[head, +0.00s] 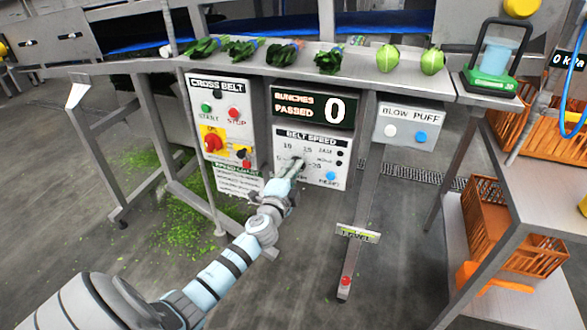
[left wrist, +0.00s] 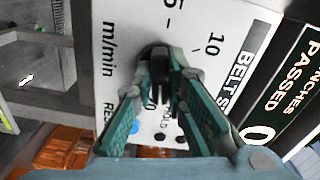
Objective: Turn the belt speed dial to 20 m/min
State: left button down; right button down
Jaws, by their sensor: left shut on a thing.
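The belt speed panel (head: 312,142) is a white plate under the table edge, with printed numbers around a black dial. The dial (left wrist: 156,56) shows in the left wrist view between my fingers; in the head view my gripper mostly covers it. My left gripper (head: 298,166) reaches the panel from below. In the left wrist view its green-padded fingers (left wrist: 158,88) are closed on the dial from both sides. Marks 5 and 10 are readable there; other marks are partly hidden by the fingers. I cannot tell where the dial points. My right gripper is not in view.
Left of it is the cross belt panel (head: 224,121) with start and stop buttons and a red-yellow switch. The counter display (head: 313,105) above reads 0. The blow puff panel (head: 409,126) is at right. Greens (head: 331,62) lie on the table above. Orange crates (head: 497,226) stand right.

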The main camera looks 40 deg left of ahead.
pick_arm(q)
jog(key=shift+f+m, duration=0.1)
jog(key=shift+m, duration=1)
jog(key=c, duration=1.6)
grip_release()
jog(key=v, duration=1.2)
jog(key=shift+d, duration=0.1)
